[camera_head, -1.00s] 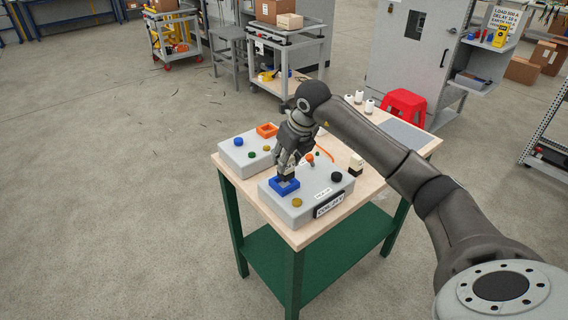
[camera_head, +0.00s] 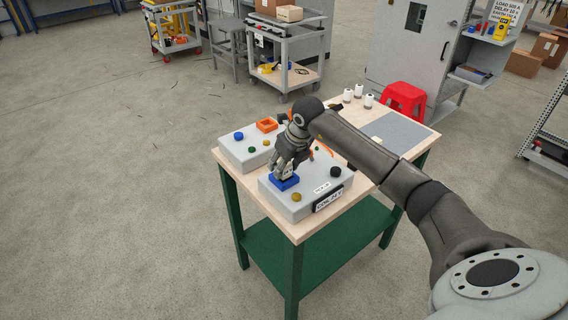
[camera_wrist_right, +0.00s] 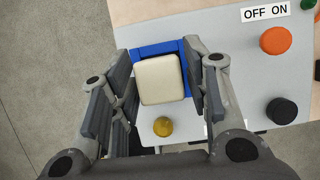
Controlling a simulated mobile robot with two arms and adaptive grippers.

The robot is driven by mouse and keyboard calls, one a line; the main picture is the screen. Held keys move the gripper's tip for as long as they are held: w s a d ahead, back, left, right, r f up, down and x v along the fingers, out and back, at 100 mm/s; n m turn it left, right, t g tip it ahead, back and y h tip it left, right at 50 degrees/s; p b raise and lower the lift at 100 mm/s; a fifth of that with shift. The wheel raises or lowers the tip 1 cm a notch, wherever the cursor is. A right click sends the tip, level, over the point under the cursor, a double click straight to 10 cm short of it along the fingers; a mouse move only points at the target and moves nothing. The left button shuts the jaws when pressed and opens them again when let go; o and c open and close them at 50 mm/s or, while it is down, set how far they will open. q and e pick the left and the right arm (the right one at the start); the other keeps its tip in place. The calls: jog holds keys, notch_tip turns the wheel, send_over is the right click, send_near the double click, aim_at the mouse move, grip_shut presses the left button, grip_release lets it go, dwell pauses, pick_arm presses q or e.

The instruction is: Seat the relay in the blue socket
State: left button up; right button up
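The relay (camera_wrist_right: 160,80), a cream block, stands within the blue socket (camera_wrist_right: 157,49) in the wrist view. Blue rim shows along its far and right sides. How deep it sits cannot be told. My right gripper (camera_wrist_right: 158,85) has one finger on each side of the relay, with narrow gaps between; it appears open. In the head view the gripper (camera_head: 285,172) is low over the blue socket (camera_head: 284,184), on the front grey box (camera_head: 320,187), and mostly hides the relay. My left gripper is not in view.
The front box carries a yellow button (camera_wrist_right: 163,127), a black knob (camera_wrist_right: 281,110), an orange button (camera_wrist_right: 275,40) and an OFF ON label. A second grey box (camera_head: 240,152) with an orange socket (camera_head: 266,125) stands behind. White spools (camera_head: 358,92) stand at the table's back.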

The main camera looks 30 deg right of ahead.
jog(key=shift+o, duration=0.3)
jog(key=shift+r, duration=0.2)
jog(key=shift+s+d+r, duration=0.1)
jog(key=shift+r, duration=0.25)
jog(key=b+v, duration=0.2)
jog(key=v, duration=0.9)
